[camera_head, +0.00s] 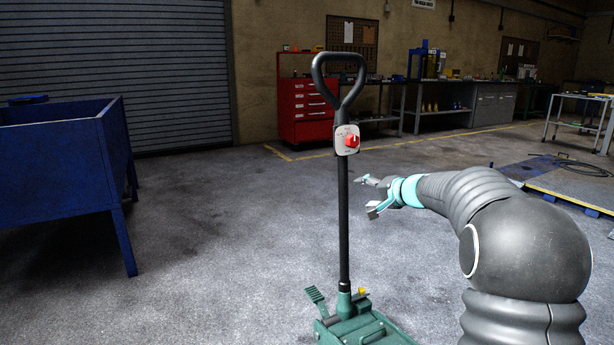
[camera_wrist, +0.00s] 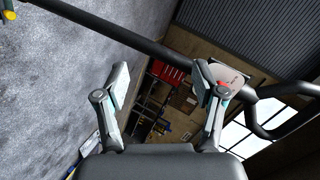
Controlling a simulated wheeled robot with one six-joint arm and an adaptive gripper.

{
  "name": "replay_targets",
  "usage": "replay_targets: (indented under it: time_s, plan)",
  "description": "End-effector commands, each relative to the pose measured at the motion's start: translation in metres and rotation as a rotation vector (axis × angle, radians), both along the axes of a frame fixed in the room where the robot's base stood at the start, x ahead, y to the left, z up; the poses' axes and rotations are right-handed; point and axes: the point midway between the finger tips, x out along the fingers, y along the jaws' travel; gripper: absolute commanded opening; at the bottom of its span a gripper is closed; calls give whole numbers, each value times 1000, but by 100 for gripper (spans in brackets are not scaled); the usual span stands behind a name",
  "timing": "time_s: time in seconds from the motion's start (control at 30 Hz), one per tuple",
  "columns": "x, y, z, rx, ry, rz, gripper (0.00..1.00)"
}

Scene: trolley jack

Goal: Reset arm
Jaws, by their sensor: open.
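The trolley jack's green base (camera_head: 362,331) stands on the floor at the bottom of the head view. Its black pole (camera_head: 344,225) rises upright to a loop handle (camera_head: 317,78). A pale plate with a red knob (camera_head: 351,141) sits below the loop. My gripper (camera_head: 367,195) is open, to the right of the pole and a little below the plate. In the wrist view my gripper (camera_wrist: 160,78) is open with nothing between its fingers. The pole (camera_wrist: 120,30) crosses slantwise beyond the fingers.
A blue bin on legs (camera_head: 60,165) stands at the left. A red tool cabinet (camera_head: 306,118) and workbenches (camera_head: 440,108) line the back wall. A low platform (camera_head: 570,182) lies at the right. The floor around the jack is clear.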

Motion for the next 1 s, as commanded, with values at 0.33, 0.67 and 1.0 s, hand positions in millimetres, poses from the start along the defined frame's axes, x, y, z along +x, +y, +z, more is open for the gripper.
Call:
replay_targets:
  time_s: [0.33,0.67,1.0]
  plan:
    - [-178,38,-73,-299,362,189,69]
    - [-338,35,-104,-626,532,291,69]
    - [-454,18,-117,-930,526,351,69]
